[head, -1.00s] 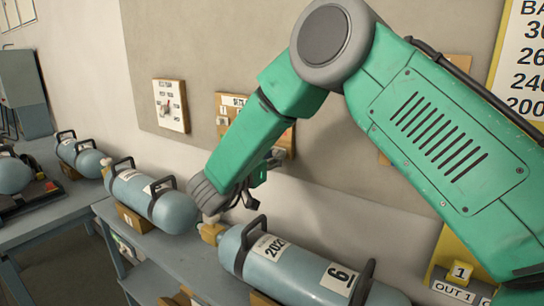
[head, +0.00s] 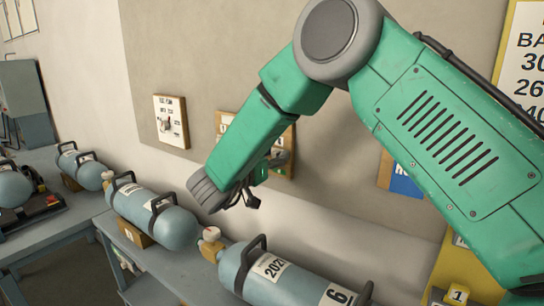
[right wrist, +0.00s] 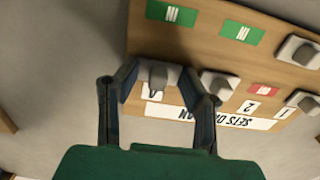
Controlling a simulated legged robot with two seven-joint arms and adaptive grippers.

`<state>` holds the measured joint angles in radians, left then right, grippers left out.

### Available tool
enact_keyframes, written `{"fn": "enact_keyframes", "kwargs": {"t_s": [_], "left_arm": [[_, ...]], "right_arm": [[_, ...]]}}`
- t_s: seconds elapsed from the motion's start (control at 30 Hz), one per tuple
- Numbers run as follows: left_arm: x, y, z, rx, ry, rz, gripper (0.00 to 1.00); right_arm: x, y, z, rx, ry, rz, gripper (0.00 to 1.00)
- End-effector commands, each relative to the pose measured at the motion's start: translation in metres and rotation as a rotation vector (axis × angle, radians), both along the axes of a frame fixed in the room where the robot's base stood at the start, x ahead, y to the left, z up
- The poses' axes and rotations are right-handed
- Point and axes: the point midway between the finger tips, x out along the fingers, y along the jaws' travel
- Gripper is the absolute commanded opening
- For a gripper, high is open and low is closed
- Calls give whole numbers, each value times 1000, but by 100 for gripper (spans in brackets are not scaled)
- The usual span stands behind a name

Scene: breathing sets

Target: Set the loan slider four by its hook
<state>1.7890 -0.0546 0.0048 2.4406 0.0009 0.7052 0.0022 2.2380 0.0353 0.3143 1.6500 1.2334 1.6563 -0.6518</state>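The wooden board (right wrist: 200,60) reads upside down as a loan board in the right wrist view, with several grey slider knobs and number tags 1 and 2. One knob (right wrist: 158,75) is between the fingertips of my right gripper (right wrist: 160,78); its tag is partly hidden. The fingers stand open on both sides of it, with small gaps visible. I cannot tell which number this knob has. In the head view the board (head: 226,120) is partly hidden behind my right arm, with the gripper (head: 262,172) in front of it. My left gripper is not in view.
Grey-blue cylinders (head: 295,280) with black handles lie on the bench (head: 190,268) below. Another small board (head: 171,121) hangs to the left. Green cards (right wrist: 242,33) and a red card (right wrist: 263,90) are on the loan board. Other knobs (right wrist: 218,86) sit close to the right finger.

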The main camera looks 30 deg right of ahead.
Motion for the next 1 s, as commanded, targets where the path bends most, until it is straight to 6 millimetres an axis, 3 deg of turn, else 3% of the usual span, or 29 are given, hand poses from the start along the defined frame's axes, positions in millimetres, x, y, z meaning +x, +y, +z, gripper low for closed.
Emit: {"fn": "enact_keyframes", "kwargs": {"t_s": [0.43, 0.8, 1.0], "left_arm": [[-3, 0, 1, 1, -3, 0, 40], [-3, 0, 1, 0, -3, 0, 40], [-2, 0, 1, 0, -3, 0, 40]], "right_arm": [[-4, 10, -2, -1, 6, 0, 34], [-30, 77, -3, -2, 7, 2, 34], [-42, 104, -4, -2, 7, -2, 34]]}}
